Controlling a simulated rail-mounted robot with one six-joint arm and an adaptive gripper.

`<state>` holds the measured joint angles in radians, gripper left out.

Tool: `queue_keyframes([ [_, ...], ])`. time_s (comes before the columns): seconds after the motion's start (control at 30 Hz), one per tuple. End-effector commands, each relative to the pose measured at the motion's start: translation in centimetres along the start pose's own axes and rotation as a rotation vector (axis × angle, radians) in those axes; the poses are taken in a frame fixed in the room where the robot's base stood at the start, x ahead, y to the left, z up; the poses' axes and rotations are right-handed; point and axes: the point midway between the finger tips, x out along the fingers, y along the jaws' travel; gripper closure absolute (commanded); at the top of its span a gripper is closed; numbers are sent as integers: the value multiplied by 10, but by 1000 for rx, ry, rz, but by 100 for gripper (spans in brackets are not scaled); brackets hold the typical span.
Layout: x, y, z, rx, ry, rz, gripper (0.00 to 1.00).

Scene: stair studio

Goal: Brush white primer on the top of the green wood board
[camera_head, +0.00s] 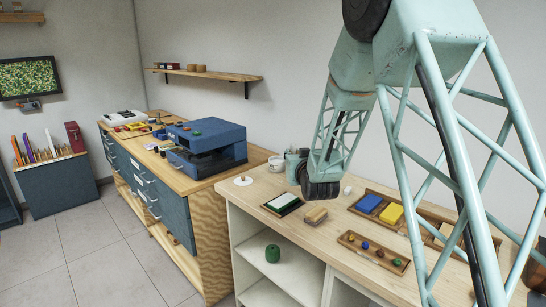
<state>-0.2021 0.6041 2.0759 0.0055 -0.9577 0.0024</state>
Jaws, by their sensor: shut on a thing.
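A small board (282,202) lies on the wooden worktop, left of the end of my arm. Its face looks partly green and partly white inside a dark border, and I cannot tell whether the white is primer. My arm comes down from the upper right, and its dark wrist end is just right of the board and above the worktop. I cannot make out the fingers of my gripper or anything held in them. No brush can be told apart with certainty.
A small wooden block (316,215) lies right of the board. Blue (368,204) and yellow (391,215) blocks sit in a wooden tray, behind another tray (373,253) of small coloured balls. A blue machine (206,146) stands on the left bench. A green roll (272,253) is on the shelf below.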

Motion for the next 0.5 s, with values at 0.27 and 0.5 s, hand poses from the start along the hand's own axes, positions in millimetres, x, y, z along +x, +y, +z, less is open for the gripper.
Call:
queue_keyframes([
  [0.27,-4,2,-27,0,2,2,100],
  [0.5,-5,2,-34,0,0,2,100],
])
